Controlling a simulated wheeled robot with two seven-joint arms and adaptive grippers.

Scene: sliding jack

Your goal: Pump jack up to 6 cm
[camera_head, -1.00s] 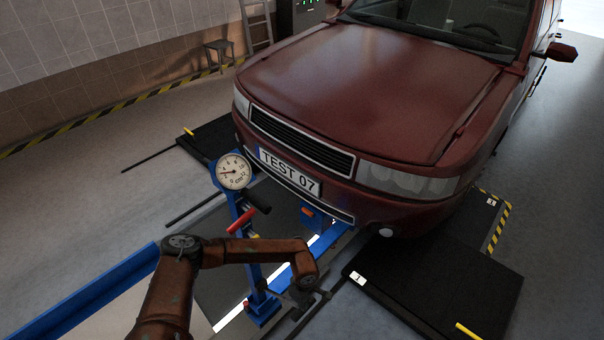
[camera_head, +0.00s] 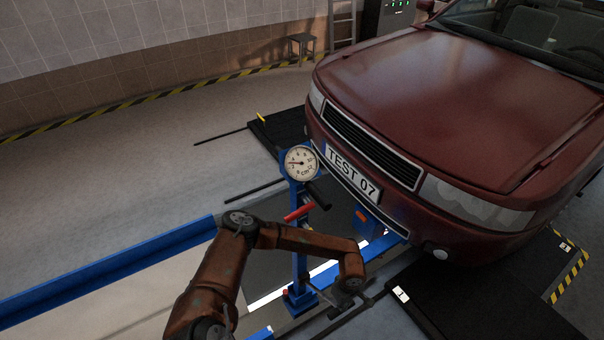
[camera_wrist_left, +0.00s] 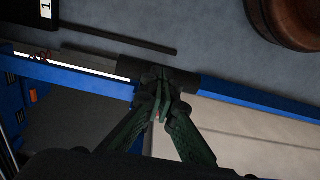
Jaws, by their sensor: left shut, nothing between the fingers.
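The blue jack (camera_head: 299,234) stands upright in front of the red car. Its round white gauge (camera_head: 301,163), marked in cm, has a needle pointing left; the exact value is too small to read surely. A red handle (camera_head: 299,213) and a black handle (camera_head: 318,192) stick out below the gauge. My left gripper (camera_head: 341,297) is low beside the jack's foot, partly hidden by my wrist. In the left wrist view its green fingers (camera_wrist_left: 159,98) are closed together and empty, close to a thick dark bar (camera_wrist_left: 185,82) across a blue rail. I cannot tell whether they touch it. My right gripper is out of view.
The red car (camera_head: 460,110) with plate TEST 07 is just behind the jack. Blue rails (camera_head: 110,272) edge the pit. Black plates (camera_head: 500,290) lie by the wheels. A stool (camera_head: 302,45) stands at the wall. The floor at left is clear.

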